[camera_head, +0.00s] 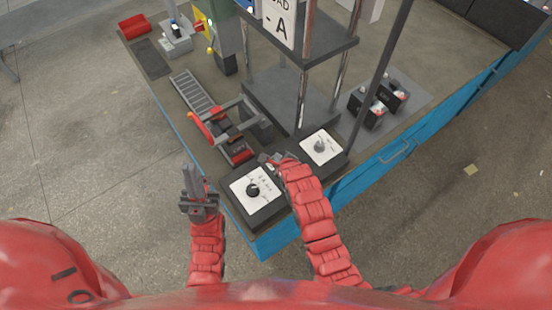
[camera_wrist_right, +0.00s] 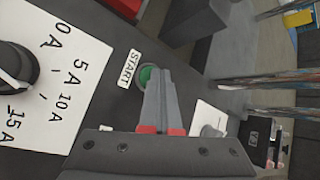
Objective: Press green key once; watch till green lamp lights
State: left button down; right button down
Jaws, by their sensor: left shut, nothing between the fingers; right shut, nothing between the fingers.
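The green key (camera_wrist_right: 147,75) is a round button beside a white START label (camera_wrist_right: 130,68) on the dark control box. My right gripper (camera_wrist_right: 160,72) is shut and empty, its fingertips overlapping the key's edge in the right wrist view; I cannot tell whether they touch it. In the head view my right gripper (camera_head: 272,160) is over the box between two white dial plates, and the key is not discernible there. My left gripper (camera_head: 191,172) is shut and empty, left of the box. I cannot make out a lit green lamp in either view.
A dial plate with a black knob (camera_head: 265,180) lies left of my right gripper; another plate (camera_head: 328,138) with a grey knob lies right. Red-and-black clamps (camera_head: 228,140), a roller track (camera_head: 195,93) and batteries (camera_head: 368,106) stand on the blue-edged bench (camera_head: 408,142). Metal posts rise behind.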

jog(key=shift+r, duration=0.65)
jog(key=shift+r+p, duration=0.85)
jog(key=shift+r, duration=1.75)
